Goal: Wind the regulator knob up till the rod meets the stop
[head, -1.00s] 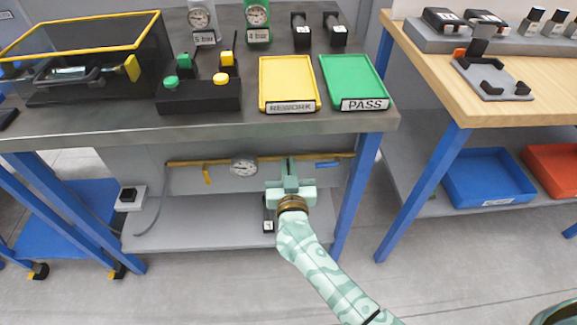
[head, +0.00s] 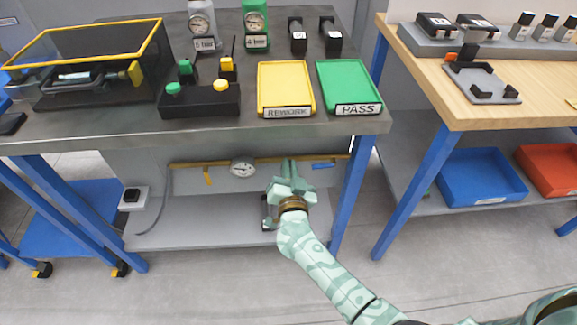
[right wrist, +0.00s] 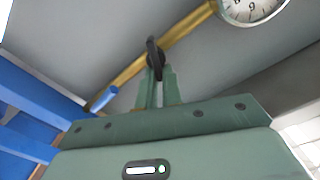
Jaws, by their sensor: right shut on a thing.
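My right gripper (head: 288,166) reaches under the grey bench to the brass pipe (head: 220,163) on the back panel. In the right wrist view its two fingers (right wrist: 156,85) are shut on a dark knob (right wrist: 153,58), which sits in front of the brass pipe (right wrist: 190,28). In the head view the gripper covers the knob. A round white gauge (head: 242,168) is on the pipe just left of the gripper; it also shows in the right wrist view (right wrist: 250,6). I cannot make out the rod or the stop. My left gripper is not in view.
A blue handle (head: 323,165) is right of the gripper and a yellow handle (head: 207,178) left of the gauge. The bench's blue leg (head: 350,195) stands close to the right. The lower shelf (head: 200,233) is mostly clear.

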